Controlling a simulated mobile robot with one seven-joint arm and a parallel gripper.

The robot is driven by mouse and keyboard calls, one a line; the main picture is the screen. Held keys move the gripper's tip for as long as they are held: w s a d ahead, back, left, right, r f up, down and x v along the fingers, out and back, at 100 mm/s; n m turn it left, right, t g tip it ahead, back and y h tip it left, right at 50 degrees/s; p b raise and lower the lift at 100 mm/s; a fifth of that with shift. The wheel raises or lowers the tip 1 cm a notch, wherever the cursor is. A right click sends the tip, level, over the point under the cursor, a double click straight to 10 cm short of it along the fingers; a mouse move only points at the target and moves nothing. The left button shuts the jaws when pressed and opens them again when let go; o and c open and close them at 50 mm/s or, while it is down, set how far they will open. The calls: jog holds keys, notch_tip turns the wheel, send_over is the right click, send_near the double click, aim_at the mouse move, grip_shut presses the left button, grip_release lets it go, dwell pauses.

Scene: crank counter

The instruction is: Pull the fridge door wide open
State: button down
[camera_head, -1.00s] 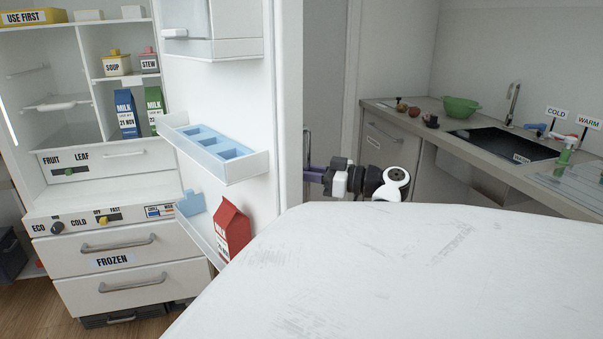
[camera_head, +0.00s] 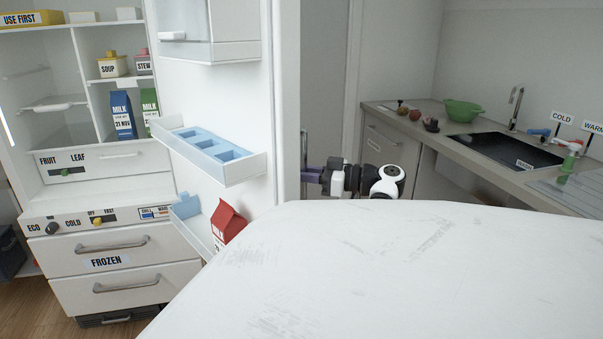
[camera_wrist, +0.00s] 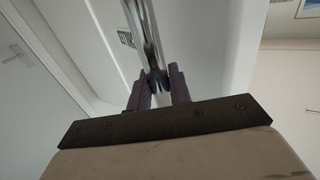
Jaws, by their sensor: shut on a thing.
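The fridge door (camera_head: 283,110) stands open, with its inner side and shelves facing my body camera. The fridge interior (camera_head: 60,75) shows at the left. In the wrist view, my gripper (camera_wrist: 160,82) is shut on the metal door handle (camera_wrist: 147,35), a vertical bar between its two purple fingers. In the head view my gripper (camera_head: 312,175) is at the door's right edge, on its outer side. The handle (camera_head: 304,150) shows there only as a thin strip, and the grip itself is small and partly hidden.
A large white surface (camera_head: 400,265) fills the near foreground. A red milk carton (camera_head: 226,222) stands in the low door shelf (camera_head: 190,232), and a blue tray (camera_head: 212,145) sits in the shelf above. A counter (camera_head: 490,158) with a sink (camera_head: 505,148) and a green bowl (camera_head: 463,111) is at the right.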

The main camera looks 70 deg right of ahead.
jog(key=shift+s+d+r+h, duration=0.3)
jog(key=c, duration=1.6)
grip_release()
jog(key=shift+d, duration=0.15)
jog(key=shift+o, duration=1.3)
jog(key=shift+s+d+f, duration=0.15)
jog(key=shift+d+f, duration=0.05)
jog(key=shift+a+f, duration=0.1)
